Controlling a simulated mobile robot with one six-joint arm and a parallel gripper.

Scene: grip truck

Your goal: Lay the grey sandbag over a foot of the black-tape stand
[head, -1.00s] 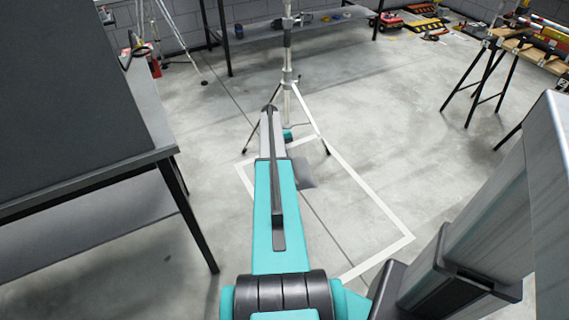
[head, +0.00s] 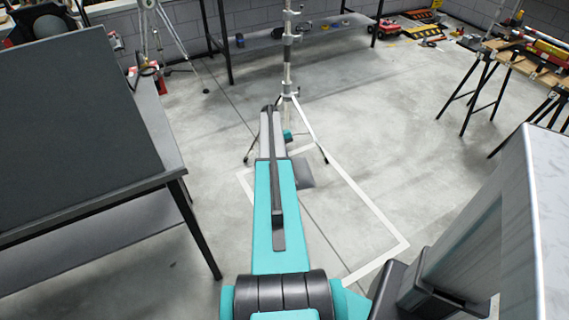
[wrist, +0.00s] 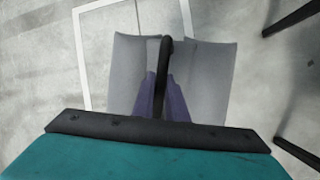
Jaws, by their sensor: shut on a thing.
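The grey sandbag (wrist: 205,75) hangs from my gripper (wrist: 164,95) in the wrist view, its two lobes to either side of the black strap. My gripper is shut on it. In the head view my arm hides most of the bag, and a grey part of it (head: 303,172) shows right of the arm. A silver stand (head: 287,72) rises straight beyond my arm, with dark-tipped feet spread on the floor, one at the right (head: 323,157). The bag appears held short of the stand.
A white taped outline (head: 375,215) lies on the floor around the stand's near side. A dark table (head: 150,180) with a big dark panel (head: 75,120) stands close at left. A trestle bench (head: 530,65) stands at right. Floor between stand and bench is clear.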

